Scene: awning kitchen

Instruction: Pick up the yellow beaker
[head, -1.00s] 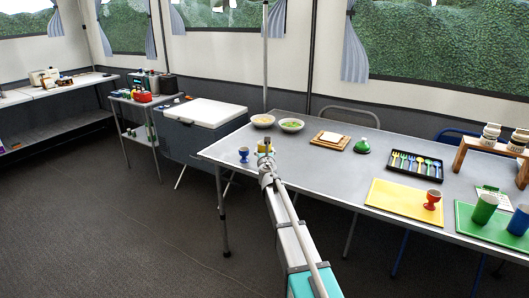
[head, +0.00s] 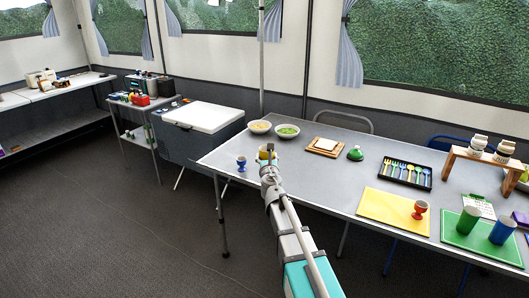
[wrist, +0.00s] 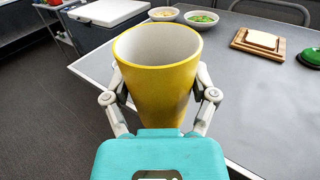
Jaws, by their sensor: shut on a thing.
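The yellow beaker (wrist: 157,75) fills the middle of the wrist view, its mouth open upward and empty. My gripper (wrist: 160,100) is shut on it, with one finger on either side of its body. In the head view only a small part of the yellow beaker (head: 264,154) shows above my gripper (head: 268,168), near the table's left end. My wrist hides its base, so I cannot tell whether it touches the grey table (head: 310,185).
A blue egg cup (head: 241,163) stands close to the left. Two bowls, one pale (head: 259,127) and one with green contents (head: 286,131), stand behind. A bread board (head: 327,146) and green dome (head: 355,153) lie to the right. A yellow mat (head: 385,209) holds a red egg cup (head: 420,209).

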